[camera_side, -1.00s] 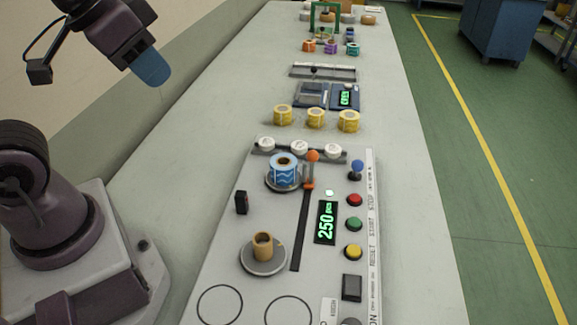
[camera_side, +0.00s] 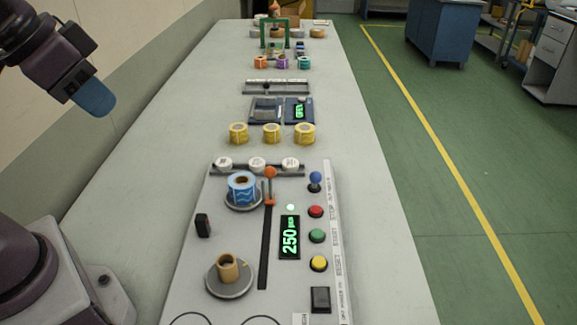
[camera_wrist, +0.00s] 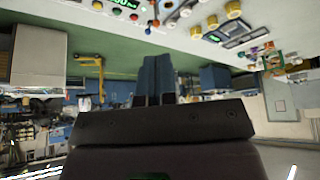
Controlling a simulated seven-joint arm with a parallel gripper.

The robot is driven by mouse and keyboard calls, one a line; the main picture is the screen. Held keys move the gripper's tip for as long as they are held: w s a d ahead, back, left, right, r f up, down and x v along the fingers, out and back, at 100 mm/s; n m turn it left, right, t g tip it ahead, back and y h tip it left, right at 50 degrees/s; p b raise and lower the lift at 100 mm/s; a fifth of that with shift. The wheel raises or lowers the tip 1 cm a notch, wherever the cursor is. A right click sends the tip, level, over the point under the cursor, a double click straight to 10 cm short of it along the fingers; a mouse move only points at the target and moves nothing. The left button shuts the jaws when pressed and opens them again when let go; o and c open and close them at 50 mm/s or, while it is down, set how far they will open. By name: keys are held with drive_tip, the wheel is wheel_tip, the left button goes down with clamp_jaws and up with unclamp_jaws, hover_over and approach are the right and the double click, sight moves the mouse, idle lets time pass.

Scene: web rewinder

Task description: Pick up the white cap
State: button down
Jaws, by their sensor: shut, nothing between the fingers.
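Three round white caps sit in a row on a dark rail at the far end of the control panel: a left cap (camera_side: 224,164), a middle cap (camera_side: 257,164) and a right cap (camera_side: 290,164). I cannot tell which one the task means. My gripper (camera_side: 95,98), with blue fingers, is raised at the upper left, well to the left of the caps and apart from them. In the wrist view its blue fingers (camera_wrist: 158,80) are together, with nothing between them.
A blue-and-white roll (camera_side: 241,187) and an orange-knobbed lever (camera_side: 270,173) stand just in front of the caps. Several yellow rolls (camera_side: 271,133) stand behind them. A blue-knobbed lever (camera_side: 315,181) is to the right. The table's left side is clear.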

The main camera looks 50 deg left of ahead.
drive_tip(key=c, duration=0.5)
unclamp_jaws()
drive_tip(key=shift+c, duration=0.2)
